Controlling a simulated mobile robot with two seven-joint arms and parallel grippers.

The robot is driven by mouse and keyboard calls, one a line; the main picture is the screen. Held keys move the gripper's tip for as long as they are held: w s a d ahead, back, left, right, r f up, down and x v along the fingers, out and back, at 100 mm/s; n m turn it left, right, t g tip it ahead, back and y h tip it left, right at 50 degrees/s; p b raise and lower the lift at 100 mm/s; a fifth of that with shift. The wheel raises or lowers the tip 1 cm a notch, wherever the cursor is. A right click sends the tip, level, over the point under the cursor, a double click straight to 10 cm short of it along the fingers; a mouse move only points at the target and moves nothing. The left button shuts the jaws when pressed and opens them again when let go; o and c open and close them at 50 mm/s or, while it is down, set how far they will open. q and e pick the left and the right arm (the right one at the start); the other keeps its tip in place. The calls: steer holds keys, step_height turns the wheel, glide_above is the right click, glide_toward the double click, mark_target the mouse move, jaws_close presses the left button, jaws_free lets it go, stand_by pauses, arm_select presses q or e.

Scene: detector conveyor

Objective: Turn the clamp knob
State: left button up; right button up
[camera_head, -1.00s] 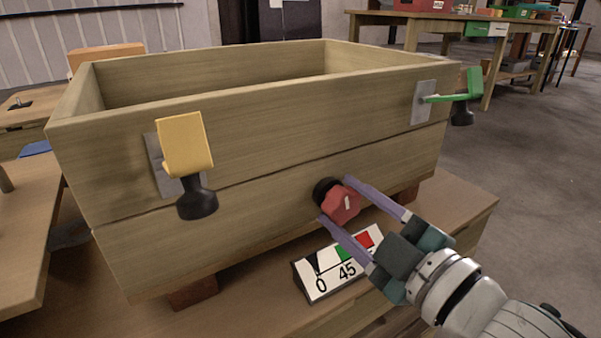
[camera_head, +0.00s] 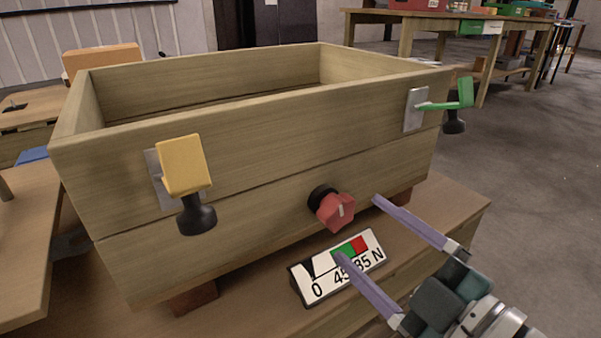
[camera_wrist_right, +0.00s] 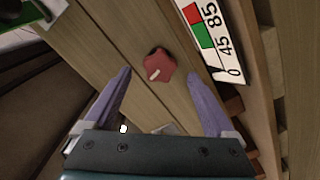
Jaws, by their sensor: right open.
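The red clamp knob (camera_head: 337,210) sits on a black base on the lower front board of the wooden box. It bears a short white mark, and it also shows in the right wrist view (camera_wrist_right: 159,68). My right gripper (camera_head: 358,228) is open and empty, its purple fingers apart. Its fingertips are in front of the knob and clear of it, one toward the right and one lower. In the right wrist view the knob lies beyond and between the fingertips (camera_wrist_right: 160,77). My left gripper is not in view.
A scale plate (camera_head: 338,268) with numbers and green and red fields stands below the knob. A yellow clamp (camera_head: 183,165) and a green clamp (camera_head: 452,100) are on the wooden box (camera_head: 270,125). The bench (camera_head: 450,215) has free room at right.

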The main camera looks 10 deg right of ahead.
mark_target(342, 215)
steer(key=v, duration=0.4)
steer(key=shift+s+d+p, duration=0.1)
steer(key=shift+s+p, duration=0.15)
steer(key=shift+p, duration=0.1)
stand_by(0.6)
steer(key=shift+w, duration=0.1)
steer(key=w+a+m+b, duration=0.1)
steer(key=w+m+b, duration=0.1)
steer(key=w+a+m+b, duration=0.1)
steer(key=w+m+b, duration=0.1)
steer(key=w, duration=0.1)
steer(key=w+a+m+b, duration=0.1)
steer(key=w+m+b, duration=0.1)
steer(key=w+m, duration=0.1)
steer(key=shift+a+r+b, duration=0.15)
steer(key=shift+a+b, duration=0.1)
steer(key=shift+b, duration=0.05)
steer(key=shift+w+a+r, duration=0.1)
steer(key=shift+w+a, duration=0.1)
steer(key=shift+w, duration=0.45)
